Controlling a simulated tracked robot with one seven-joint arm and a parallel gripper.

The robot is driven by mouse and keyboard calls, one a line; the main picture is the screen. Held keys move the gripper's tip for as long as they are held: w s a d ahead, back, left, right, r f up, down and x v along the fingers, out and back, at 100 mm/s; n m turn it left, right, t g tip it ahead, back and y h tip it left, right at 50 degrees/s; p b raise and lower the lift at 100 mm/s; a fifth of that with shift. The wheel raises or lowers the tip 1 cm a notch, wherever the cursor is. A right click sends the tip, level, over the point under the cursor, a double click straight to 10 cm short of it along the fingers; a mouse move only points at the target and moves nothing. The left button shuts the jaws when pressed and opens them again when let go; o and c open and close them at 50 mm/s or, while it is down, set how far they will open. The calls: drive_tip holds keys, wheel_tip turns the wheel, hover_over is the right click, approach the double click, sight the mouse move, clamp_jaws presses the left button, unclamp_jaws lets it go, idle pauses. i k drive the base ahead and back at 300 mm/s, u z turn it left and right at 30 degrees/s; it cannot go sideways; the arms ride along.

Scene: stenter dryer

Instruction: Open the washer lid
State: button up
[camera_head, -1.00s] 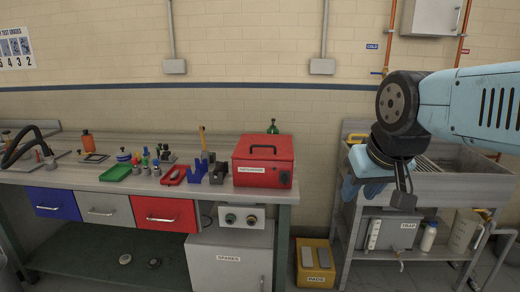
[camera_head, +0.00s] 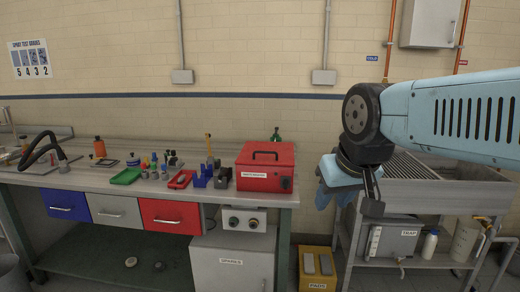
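A red box-shaped machine (camera_head: 264,170) stands at the right end of the workbench, and I take it for the washer. Its red lid is down, with a dark handle (camera_head: 265,154) on top. A white label and a dark knob are on its front face; the label is too small to read surely. My gripper (camera_head: 372,207) hangs at the end of my pale blue arm, right of the red machine and clear of it, in front of the sink. Its fingers are dark and small here, so their opening cannot be made out.
The workbench (camera_head: 110,181) carries a green tray (camera_head: 126,176), a red tray (camera_head: 180,180), blue holders (camera_head: 201,180) and small bottles left of the machine. A metal sink unit (camera_head: 450,190) stands to the right. A yellow bin (camera_head: 316,266) sits on the floor between them.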

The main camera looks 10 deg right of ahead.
sight(267, 148)
drive_tip(key=u, duration=0.05)
drive_tip(key=i, duration=1)
drive_tip(key=z, duration=0.05)
